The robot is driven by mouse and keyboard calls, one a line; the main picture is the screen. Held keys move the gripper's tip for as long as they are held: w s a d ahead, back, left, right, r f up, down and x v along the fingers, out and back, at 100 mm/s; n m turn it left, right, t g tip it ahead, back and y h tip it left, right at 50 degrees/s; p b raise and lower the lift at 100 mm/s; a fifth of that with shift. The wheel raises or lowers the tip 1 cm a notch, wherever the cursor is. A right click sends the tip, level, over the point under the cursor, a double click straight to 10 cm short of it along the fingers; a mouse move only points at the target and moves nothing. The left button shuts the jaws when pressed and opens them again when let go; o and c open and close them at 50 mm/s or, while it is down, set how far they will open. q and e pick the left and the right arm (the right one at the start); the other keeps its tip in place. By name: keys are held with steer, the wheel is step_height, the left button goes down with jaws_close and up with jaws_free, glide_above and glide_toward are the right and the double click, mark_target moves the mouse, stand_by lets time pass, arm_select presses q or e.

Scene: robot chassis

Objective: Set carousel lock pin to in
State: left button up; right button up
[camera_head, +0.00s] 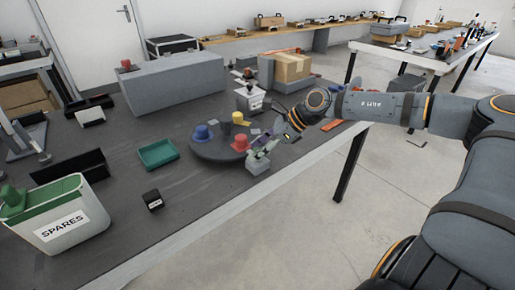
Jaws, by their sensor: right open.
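The carousel (208,152) is a dark round turntable on the workbench, with a blue piece (202,132), a yellow piece (238,118) and a red piece (240,142) on it. A small grey block (258,166) stands at its right front edge, below my gripper; it may be the lock pin's housing. The pin itself and its position cannot be made out. My right gripper (264,147) is open, just above the grey block and close to the red piece. Whether it touches either cannot be told. My left gripper is out of view.
A white bin marked SPARES (68,220), a small black box (153,200) and a green tray (158,153) are on the bench (190,190) left of the carousel. A long grey box (172,85) and a cardboard box (290,66) stand behind. The front bench strip is clear.

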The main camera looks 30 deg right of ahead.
step_height(320, 180, up, 10)
stand_by(0.5)
stand_by(0.3)
